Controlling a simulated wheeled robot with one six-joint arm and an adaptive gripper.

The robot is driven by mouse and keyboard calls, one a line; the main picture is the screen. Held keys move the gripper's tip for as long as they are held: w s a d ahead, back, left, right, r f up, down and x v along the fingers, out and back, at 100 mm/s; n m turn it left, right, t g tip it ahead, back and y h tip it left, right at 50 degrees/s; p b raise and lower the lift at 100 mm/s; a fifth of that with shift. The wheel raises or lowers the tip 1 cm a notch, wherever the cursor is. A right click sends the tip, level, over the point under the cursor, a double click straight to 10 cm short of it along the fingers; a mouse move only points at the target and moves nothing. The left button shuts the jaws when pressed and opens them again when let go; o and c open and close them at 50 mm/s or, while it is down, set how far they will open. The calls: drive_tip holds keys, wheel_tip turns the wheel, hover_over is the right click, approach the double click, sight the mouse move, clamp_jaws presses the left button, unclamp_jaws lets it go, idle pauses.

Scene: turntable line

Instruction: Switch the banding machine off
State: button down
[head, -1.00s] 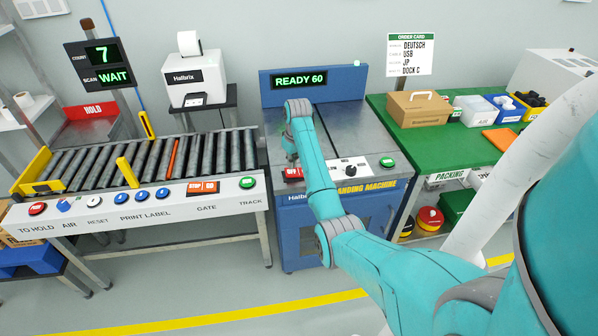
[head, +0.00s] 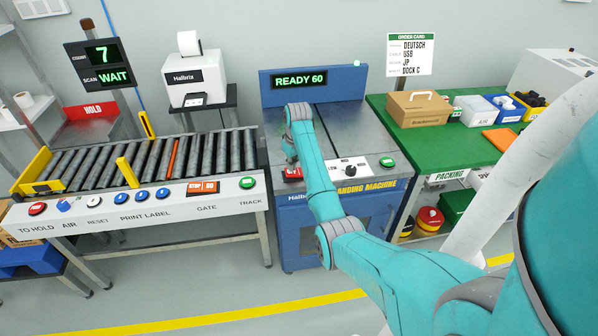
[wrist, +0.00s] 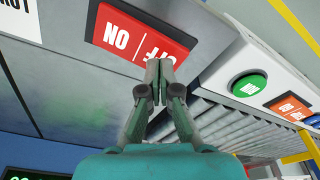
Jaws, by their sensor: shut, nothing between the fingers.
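The blue banding machine (head: 315,230) stands in the middle of the head view. Its display (head: 299,80) is lit green and reads READY 60. Its red rocker switch (head: 292,175) is at the front left of the top, partly hidden by my arm. In the wrist view the red switch (wrist: 138,32) shows white ON and OFF lettering. My gripper (wrist: 159,62) is shut and empty, its fingertips over the edge of the OFF half. I cannot tell whether they touch it. In the head view my gripper (head: 291,162) is just above the switch.
A black knob (head: 350,171) and a green button (head: 387,162) sit right of the switch. The roller conveyor (head: 200,153) with its button panel is on the left. The green packing table (head: 450,138) with a cardboard box (head: 417,110) is on the right.

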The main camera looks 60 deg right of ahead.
drive_tip(key=shift+f, duration=0.75)
idle(0.3)
drive_tip(key=shift+r, duration=3.55)
